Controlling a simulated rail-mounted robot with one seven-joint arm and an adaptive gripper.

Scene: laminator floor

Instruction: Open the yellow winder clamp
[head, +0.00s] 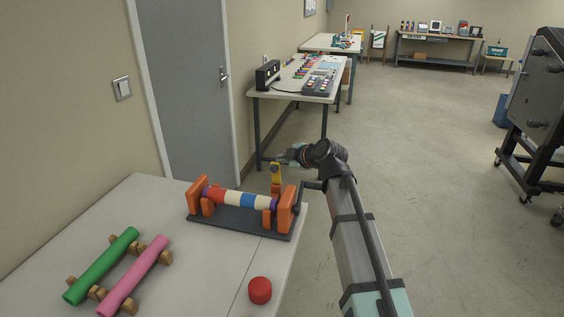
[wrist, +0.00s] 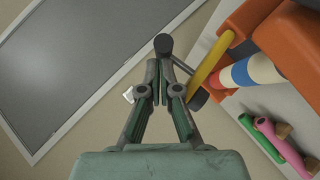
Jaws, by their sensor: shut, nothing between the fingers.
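The winder (head: 238,222) stands on the near table, with orange end supports and a striped roll between them. Its yellow clamp (head: 276,173) shows as an upright yellow piece behind the right end of the roll. In the wrist view the yellow clamp (wrist: 208,64) is a slanted bar right of my fingers. My gripper (head: 287,157) is shut and empty, close to the clamp's top. In the wrist view my gripper (wrist: 162,68) has its fingers together, left of the yellow bar; I cannot tell whether they touch it. A black crank (head: 301,194) sits at the winder's right end.
A green roll (head: 103,265) and a pink roll (head: 134,277) rest on wooden cradles at the front left. A red round cap (head: 260,290) lies near the table's right edge. A grey door (head: 186,85) stands behind the table. Open floor lies to the right.

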